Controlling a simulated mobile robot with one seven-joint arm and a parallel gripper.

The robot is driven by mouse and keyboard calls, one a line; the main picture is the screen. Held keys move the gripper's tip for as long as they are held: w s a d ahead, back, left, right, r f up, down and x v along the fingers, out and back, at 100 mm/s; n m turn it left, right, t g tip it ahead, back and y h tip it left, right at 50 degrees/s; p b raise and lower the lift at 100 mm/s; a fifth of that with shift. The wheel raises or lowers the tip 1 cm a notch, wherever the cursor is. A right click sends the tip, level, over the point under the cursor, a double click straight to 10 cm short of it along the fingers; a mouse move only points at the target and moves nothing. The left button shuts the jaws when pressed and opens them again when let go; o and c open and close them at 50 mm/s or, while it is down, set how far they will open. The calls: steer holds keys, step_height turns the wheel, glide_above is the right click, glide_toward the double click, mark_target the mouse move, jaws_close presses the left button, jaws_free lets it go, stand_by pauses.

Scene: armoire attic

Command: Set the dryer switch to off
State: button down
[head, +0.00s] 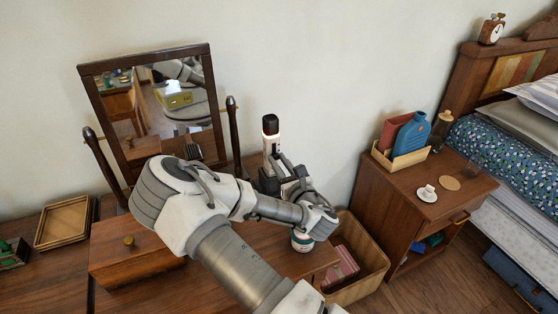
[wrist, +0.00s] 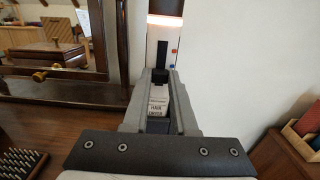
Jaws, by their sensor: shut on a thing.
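The hair dryer (head: 270,146) stands upright against the wall on the dressing table, black at its top and white below. In the wrist view its white front (wrist: 152,48) has a dark vertical slot, a red mark and a lower blue mark on the right, and a glowing orange band above. The black dryer switch (wrist: 160,75) is at the lower end of the visible slot, near the blue mark. My gripper (wrist: 160,79) is shut on the switch, with one finger on each side. A "hair dryer" label shows between the fingers. In the head view my gripper hides the lower dryer.
A tilting mirror (head: 135,150) stands left of the dryer, with a wooden box (head: 135,262) in front. A jar (head: 302,241) stands near the table's right end. A basket (head: 372,265) and nightstand (head: 400,205) are to the right. A bristled brush (wrist: 20,162) lies at lower left.

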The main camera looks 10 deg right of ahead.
steer(key=shift+f, duration=0.7)
steer(key=c, duration=0.7)
jaws_free()
steer(key=s+d+p, duration=0.1)
steer(key=s+p, duration=0.1)
steer(key=s, duration=0.3)
steer(key=s+d+p, duration=0.1)
steer(key=s+p, duration=0.1)
steer(key=s, duration=0.3)
steer(key=s+d+p, duration=0.1)
steer(key=s+p, duration=0.2)
steer(key=s, duration=0.2)
steer(key=shift+r, duration=0.1)
steer(key=shift+s+d+p, duration=0.2)
steer(key=shift+s+p, duration=0.35)
steer(key=shift+s, duration=0.5)
